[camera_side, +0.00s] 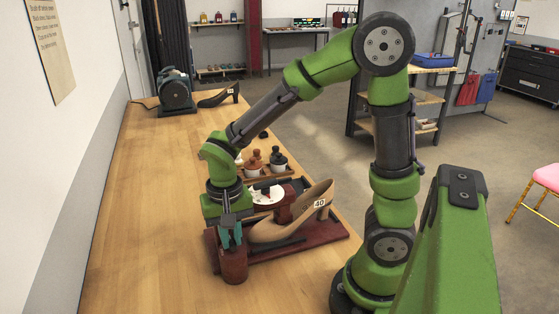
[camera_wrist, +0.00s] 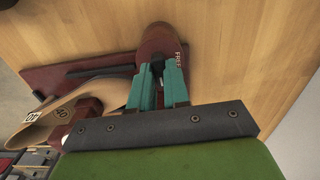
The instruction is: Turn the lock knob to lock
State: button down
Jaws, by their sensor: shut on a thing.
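My gripper (camera_side: 231,236) points down at the top of a dark red post (camera_side: 234,265) at the near end of a red shoe stand. In the wrist view, its teal fingers (camera_wrist: 158,88) are closed on a small dark lock knob (camera_wrist: 157,67) on the post's top, largely hidden between the fingertips. White lettering that seems to read "FREE" shows on the post (camera_wrist: 178,45), right of the fingers. A tan heeled shoe (camera_side: 272,232) tagged 40 lies on the stand; it also shows in the wrist view (camera_wrist: 95,98). The knob's exact angle cannot be told.
Behind the stand are a white round dish (camera_side: 266,195) and a tray with brown and dark bottles (camera_side: 255,160). A dark machine (camera_side: 174,92) and another shoe (camera_side: 219,96) stand at the table's far end. The wooden table (camera_side: 140,215) is clear left of the stand.

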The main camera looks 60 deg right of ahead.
aim_at(231, 240)
jog(key=shift+r+m, duration=0.1)
jog(key=shift+m, duration=0.2)
dwell(0.4)
jog(key=c, duration=1.1)
grip_release()
notch_tip(231, 240, up, 17)
jog(key=s+d+f+n+t+y, duration=0.1)
jog(key=s+f+n+t+y, duration=0.1)
jog(key=s+n+t, duration=0.3)
jog(key=shift+s+f+t, duration=0.25)
jog(key=shift+s+t, duration=0.55)
jog(key=shift+t, duration=0.3)
